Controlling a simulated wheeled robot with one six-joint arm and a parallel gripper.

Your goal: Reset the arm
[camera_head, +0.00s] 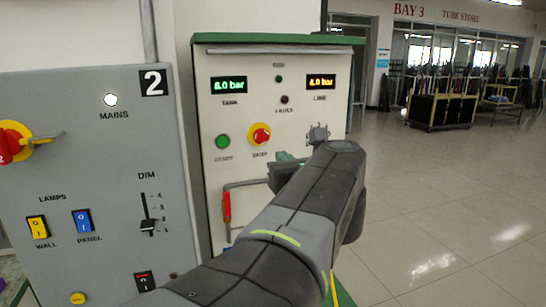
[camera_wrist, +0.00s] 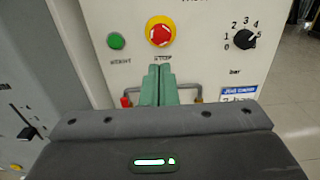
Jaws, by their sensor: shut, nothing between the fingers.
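My arm reaches up from the bottom of the head view toward a white control panel (camera_head: 240,110). My gripper (camera_wrist: 157,70) shows in the wrist view with its two green fingers closed together and nothing between them. The fingertips appear just below the red stop button with its yellow ring (camera_wrist: 160,32); I cannot tell whether they touch the panel. In the head view my gripper (camera_head: 285,157) is mostly hidden behind my arm.
The panel has a green start button (camera_head: 222,141), a red-handled lever (camera_head: 227,207) and a pressure knob (camera_wrist: 244,40). A grey switch panel (camera_head: 95,110) marked 2 stands at the left. Open tiled floor (camera_head: 440,200) lies to the right, with a dark cart (camera_head: 440,108) farther back.

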